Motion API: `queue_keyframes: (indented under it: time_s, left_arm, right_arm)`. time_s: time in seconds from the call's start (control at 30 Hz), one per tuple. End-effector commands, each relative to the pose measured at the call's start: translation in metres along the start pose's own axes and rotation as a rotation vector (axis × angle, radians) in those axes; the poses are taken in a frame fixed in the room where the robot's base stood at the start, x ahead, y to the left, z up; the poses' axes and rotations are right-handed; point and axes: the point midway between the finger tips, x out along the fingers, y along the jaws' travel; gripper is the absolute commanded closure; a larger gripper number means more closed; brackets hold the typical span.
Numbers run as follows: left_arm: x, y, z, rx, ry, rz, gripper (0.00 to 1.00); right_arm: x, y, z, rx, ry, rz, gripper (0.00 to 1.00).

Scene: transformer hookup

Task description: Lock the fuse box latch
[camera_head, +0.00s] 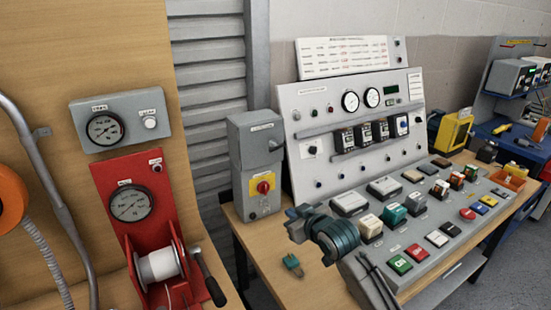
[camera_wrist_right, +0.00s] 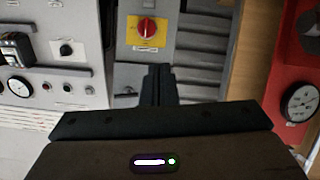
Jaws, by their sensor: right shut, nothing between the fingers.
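The grey fuse box (camera_head: 243,132) sits on top of a grey switch box at the back of the bench. A small latch (camera_head: 274,145) shows on its front; I cannot tell its exact position. In the right wrist view the scene is upside down, and the fuse box (camera_wrist_right: 127,77) is partly behind my fingers. My right gripper (camera_head: 362,258) comes in at the bottom of the head view, shut and empty, apart from the box. Its dark fingers (camera_wrist_right: 157,68) point toward the fuse box in the wrist view. My left gripper is not in view.
A red knob on a yellow plate (camera_head: 263,187) is below the fuse box. The control panel (camera_head: 300,180) stands right, a red winch stand (camera_head: 115,180) left. Bare bench wood (camera_head: 265,285) shows between.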

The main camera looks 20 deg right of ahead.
Motion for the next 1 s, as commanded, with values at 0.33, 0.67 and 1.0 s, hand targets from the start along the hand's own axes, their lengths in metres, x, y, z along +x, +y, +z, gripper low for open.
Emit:
queue_keyframes:
  time_s: [0.33, 0.67, 1.0]
  left_arm:
    - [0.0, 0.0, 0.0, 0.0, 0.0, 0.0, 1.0]
    - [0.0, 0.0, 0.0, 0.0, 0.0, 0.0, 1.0]
    - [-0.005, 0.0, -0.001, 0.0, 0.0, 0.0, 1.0]
  right_arm:
    - [0.02, 0.061, -0.132, -0.014, 0.285, 0.041, 1.0]
    - [0.019, 0.07, -0.153, -0.015, 0.332, 0.048, 1.0]
    - [0.028, 0.071, -0.157, -0.012, 0.33, 0.047, 1.0]
